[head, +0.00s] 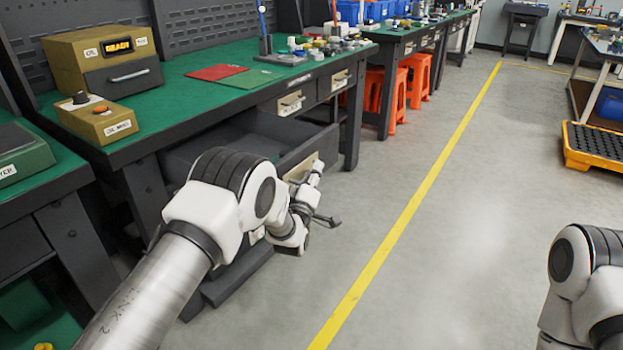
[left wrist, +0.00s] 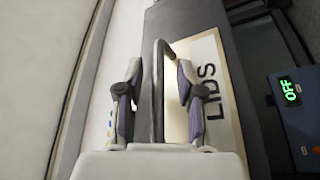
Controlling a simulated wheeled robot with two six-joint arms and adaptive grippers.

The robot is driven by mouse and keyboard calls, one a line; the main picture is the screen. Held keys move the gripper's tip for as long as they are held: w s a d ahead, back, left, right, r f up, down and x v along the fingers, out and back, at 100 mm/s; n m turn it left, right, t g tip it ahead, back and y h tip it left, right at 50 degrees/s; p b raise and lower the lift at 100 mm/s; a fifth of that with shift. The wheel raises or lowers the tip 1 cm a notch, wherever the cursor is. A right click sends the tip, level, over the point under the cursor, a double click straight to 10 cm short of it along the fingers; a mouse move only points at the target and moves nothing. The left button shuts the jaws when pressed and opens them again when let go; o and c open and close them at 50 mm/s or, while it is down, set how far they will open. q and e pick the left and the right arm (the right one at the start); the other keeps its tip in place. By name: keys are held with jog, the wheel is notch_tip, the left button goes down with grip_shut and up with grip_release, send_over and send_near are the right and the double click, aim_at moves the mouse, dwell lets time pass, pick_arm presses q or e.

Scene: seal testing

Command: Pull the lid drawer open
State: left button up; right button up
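The lid drawer (head: 312,147) hangs pulled out from under the green-topped bench, with part of its dark inside showing. Its pale label, reading LIDS (left wrist: 209,90), shows in the left wrist view. My left gripper (head: 318,195) is at the drawer's front. In the left wrist view the drawer handle (left wrist: 158,95), a dark bar, stands between the two fingers of my left gripper (left wrist: 158,90). The fingers are apart, with gaps on both sides of the bar. In the head view my arm hides much of the drawer front. My right gripper is not seen; only part of my right arm shows.
The bench (head: 200,88) carries a yellow-brown box with a lit display (head: 118,46), a control box (head: 97,117) and a red mat (head: 217,72). Orange stools (head: 416,80) stand farther back. The grey floor (head: 460,220) right of the drawer is clear.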

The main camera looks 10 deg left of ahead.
pick_arm(q)
jog(key=v, duration=1.2)
